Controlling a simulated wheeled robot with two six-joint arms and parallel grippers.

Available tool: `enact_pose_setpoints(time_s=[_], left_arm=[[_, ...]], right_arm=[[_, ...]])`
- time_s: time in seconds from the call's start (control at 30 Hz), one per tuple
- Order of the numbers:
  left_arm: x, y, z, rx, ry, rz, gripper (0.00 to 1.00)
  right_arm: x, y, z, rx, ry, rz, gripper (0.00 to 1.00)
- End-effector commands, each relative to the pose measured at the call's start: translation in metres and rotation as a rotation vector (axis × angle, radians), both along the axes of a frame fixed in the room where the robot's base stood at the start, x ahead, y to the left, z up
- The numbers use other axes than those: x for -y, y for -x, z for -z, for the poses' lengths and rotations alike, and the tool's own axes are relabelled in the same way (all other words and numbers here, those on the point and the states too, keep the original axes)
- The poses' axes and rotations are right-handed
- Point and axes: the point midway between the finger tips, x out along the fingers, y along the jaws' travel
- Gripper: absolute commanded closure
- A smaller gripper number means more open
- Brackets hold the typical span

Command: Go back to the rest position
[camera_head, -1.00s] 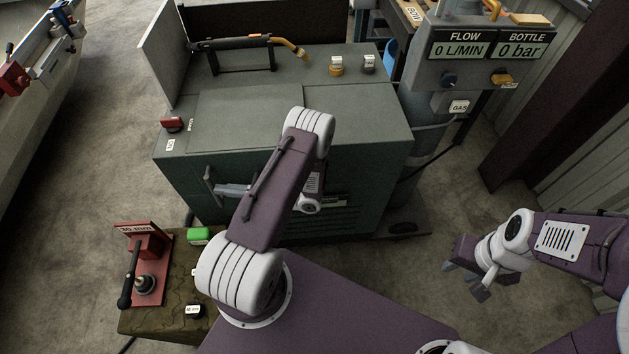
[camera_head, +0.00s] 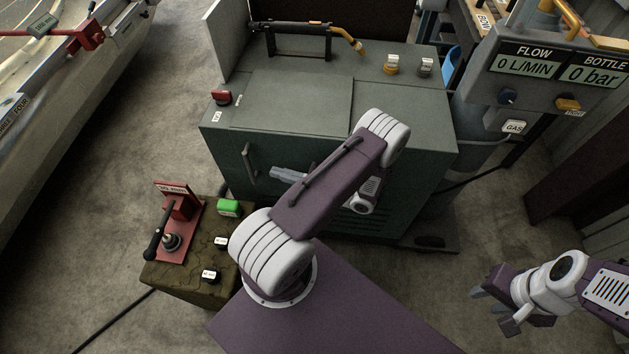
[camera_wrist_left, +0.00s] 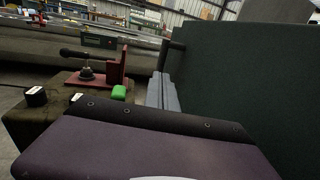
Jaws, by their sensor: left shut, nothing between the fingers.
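My left arm bends over in front of the green cabinet (camera_head: 400,178). My left gripper (camera_head: 290,173) is shut and empty, its grey fingers close to the cabinet's front, left of the arm. In the left wrist view, the shut fingers (camera_wrist_left: 164,92) lie side by side beside the dark cabinet wall; a purple part of me fills the bottom. My right gripper (camera_head: 492,307) is at the lower right, low over the floor and apart from everything.
A brown block (camera_head: 190,277) at lower left carries a red lever stand (camera_head: 180,212), a green box (camera_head: 228,207) and small black labelled pieces. A torch (camera_head: 300,27) rests on the cabinet. A gas panel (camera_head: 550,78) stands at right, a pale hull (camera_head: 60,110) at left. Floor between is clear.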

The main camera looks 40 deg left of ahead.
Motion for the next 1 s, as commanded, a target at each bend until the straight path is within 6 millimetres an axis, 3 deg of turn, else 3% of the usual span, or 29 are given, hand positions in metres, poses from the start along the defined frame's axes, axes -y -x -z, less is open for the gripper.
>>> enact_pose_setpoints(time_s=[0.1,0.3,0.8,0.87,1.0], left_arm=[[0.032,-0.013,0.002,0.003,0.001,0.007,1.0],[0.064,-0.025,0.002,0.003,0.001,0.003,1.0],[0.073,-0.027,0.0,0.005,0.008,-0.004,1.0],[0.074,-0.024,-0.008,0.03,0.037,-0.033,1.0],[0.092,0.001,-0.043,0.229,0.251,-0.23,1.0]], right_arm=[[0.0,0.0,0.004,0.0,0.0,0.0,0.64],[0.0,0.0,0.006,0.0,0.0,0.0,0.64],[0.0,0.0,0.005,0.0,0.0,0.0,0.64],[0.0,0.0,0.0,0.0,0.0,0.0,0.64],[0.0,0.0,-0.027,0.0,0.0,0.0,0.64]])
